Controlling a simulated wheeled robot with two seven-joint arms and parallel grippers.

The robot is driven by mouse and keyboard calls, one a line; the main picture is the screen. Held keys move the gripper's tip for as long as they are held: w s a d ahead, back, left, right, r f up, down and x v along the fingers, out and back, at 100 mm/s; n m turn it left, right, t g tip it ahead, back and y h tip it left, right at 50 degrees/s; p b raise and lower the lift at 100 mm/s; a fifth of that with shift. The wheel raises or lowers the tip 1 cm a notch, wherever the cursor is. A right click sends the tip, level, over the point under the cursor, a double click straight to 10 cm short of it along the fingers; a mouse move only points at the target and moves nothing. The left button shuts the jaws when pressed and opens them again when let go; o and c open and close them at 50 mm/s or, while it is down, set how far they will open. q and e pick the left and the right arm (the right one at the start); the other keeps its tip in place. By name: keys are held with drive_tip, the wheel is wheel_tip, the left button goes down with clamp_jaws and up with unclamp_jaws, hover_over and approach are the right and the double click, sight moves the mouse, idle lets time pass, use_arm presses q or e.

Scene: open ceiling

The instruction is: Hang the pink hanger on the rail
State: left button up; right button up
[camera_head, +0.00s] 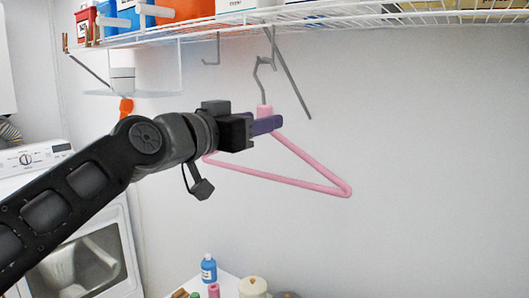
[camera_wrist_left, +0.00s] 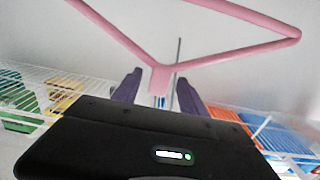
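The pink hanger (camera_head: 310,165) is upright below the white wire shelf, its grey hook (camera_head: 263,88) pointing up. The hook's top is close to a thin grey bracket under the shelf; I cannot tell whether it rests on anything. My left gripper (camera_head: 270,124) is at the hanger's neck and covers part of its apex. In the left wrist view, the pink neck (camera_wrist_left: 159,80) lies between the two purple fingers (camera_wrist_left: 159,88), with a visible gap on either side. The left gripper is open around it. No separate rail is clear. My right gripper is out of view.
The wire shelf (camera_head: 330,17) carries boxes and orange and blue containers above the hanger. A white washer (camera_head: 85,240) stands at lower left. A small white surface with a blue bottle (camera_head: 209,268) is below. The wall on the right is bare.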

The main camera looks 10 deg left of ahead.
use_arm(q)
clamp_jaws()
idle(0.3)
idle(0.4)
